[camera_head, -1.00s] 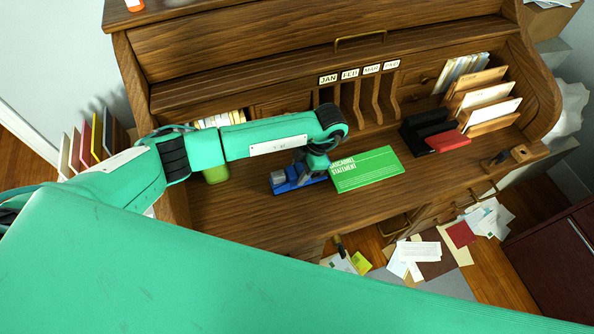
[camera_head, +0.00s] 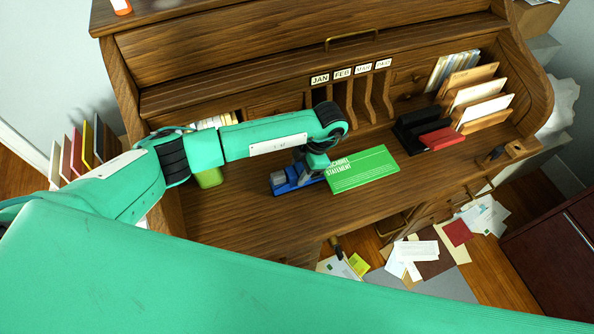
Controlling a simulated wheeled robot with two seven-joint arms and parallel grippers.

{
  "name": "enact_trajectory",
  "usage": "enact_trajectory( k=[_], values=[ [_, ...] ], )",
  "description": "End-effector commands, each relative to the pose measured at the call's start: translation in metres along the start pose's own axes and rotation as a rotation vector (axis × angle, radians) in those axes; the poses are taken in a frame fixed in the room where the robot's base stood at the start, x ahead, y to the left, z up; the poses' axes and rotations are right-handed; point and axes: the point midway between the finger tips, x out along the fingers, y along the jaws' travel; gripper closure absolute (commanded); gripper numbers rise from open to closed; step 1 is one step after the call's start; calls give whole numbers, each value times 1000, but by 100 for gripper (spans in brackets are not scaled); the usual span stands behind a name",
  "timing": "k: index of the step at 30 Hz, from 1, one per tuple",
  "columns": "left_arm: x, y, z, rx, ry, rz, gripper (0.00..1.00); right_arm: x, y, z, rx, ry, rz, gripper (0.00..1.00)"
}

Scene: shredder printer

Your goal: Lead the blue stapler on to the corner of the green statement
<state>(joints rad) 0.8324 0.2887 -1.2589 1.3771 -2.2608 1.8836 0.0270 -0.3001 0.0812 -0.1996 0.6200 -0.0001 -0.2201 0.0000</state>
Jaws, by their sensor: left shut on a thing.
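The blue stapler (camera_head: 285,187) is on the desk top, left of the green statement (camera_head: 365,172). The statement lies flat, and its printed title is partly covered by my gripper. My left gripper (camera_head: 308,174) reaches down from above and is shut on the stapler near its right end. That end meets the statement's left edge. I cannot tell whether it overlaps the paper or only touches it. My right gripper is not in view.
A black holder (camera_head: 418,124) with a red item (camera_head: 442,138) stands right of the statement. Upright letter racks (camera_head: 482,105) are at the back right. A green object (camera_head: 209,178) sits at the left under my arm. The desk front is clear.

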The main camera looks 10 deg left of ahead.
Motion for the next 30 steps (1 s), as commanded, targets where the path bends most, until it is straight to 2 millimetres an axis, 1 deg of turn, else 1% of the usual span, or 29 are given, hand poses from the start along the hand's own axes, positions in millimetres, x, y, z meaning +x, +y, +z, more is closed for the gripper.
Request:
enact_trajectory(
  k=[7,18,26,27,29,30],
  values=[
    [-3,0,7,0,-1,0,92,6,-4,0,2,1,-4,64],
    [-7,0,16,0,0,1,92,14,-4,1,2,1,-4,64],
    [-8,0,17,0,0,0,92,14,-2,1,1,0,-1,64],
    [-8,0,17,0,0,0,58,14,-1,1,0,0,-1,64],
    [-8,0,17,0,0,0,46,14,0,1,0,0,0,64],
    [-8,0,17,0,0,0,39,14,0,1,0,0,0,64]
  ],
)
